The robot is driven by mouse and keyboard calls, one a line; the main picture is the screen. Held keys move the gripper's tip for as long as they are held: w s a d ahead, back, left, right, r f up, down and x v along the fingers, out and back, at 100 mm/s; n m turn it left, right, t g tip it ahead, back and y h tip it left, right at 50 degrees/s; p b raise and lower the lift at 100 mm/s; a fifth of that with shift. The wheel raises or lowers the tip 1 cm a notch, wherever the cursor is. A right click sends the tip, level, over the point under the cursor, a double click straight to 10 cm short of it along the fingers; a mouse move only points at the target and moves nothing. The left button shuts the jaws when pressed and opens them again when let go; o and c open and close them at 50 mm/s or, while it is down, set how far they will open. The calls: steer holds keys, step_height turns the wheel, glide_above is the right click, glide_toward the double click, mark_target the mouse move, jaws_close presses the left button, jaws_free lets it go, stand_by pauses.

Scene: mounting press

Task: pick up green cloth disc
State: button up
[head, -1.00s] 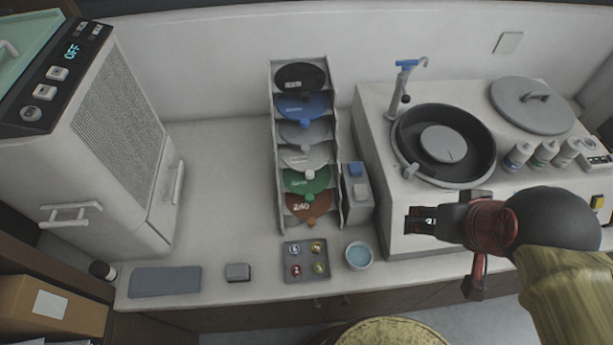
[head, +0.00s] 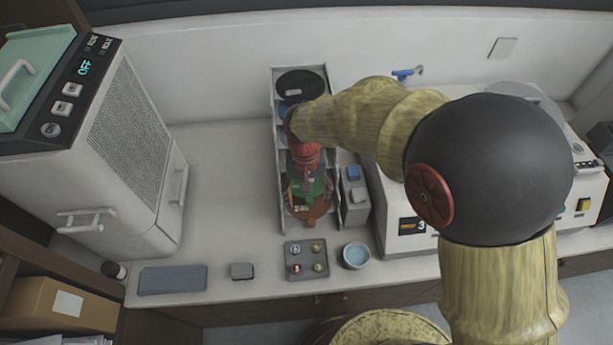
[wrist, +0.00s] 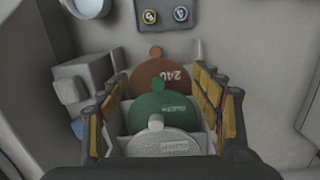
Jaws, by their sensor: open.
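The green cloth disc (head: 318,187) stands in a slot of the upright rack (head: 281,215), partly hidden by my gripper in the head view. In the wrist view the green disc (wrist: 160,114), with its round tab and pale lettering, lies between my two fingers. My gripper (wrist: 164,112) is open, with one finger at each side of the discs. In the head view my gripper (head: 305,182) is over the front part of the rack. I cannot tell whether the fingers touch the disc.
A brown disc (wrist: 160,77) marked 240 and a pale grey disc (wrist: 165,143) stand on either side of the green one. A grey box (head: 355,205) stands close right of the rack. A small tray (head: 291,247) and a blue-filled bowl (head: 356,256) are in front.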

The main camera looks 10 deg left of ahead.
steer(key=w+a+r+m, duration=0.1)
steer(key=w+a+m, duration=0.1)
steer(key=w, duration=0.2)
steer(key=shift+t, duration=0.3)
steer(key=f, duration=0.4)
steer(key=f+b, duration=0.1)
steer(key=f, duration=0.2)
steer(key=shift+s+a+f, duration=0.1)
steer(key=shift+s+f, duration=0.1)
steer(key=shift+f, duration=0.15)
steer(key=shift+c, duration=1.2)
steer(key=shift+s, duration=0.15)
jaws_close()
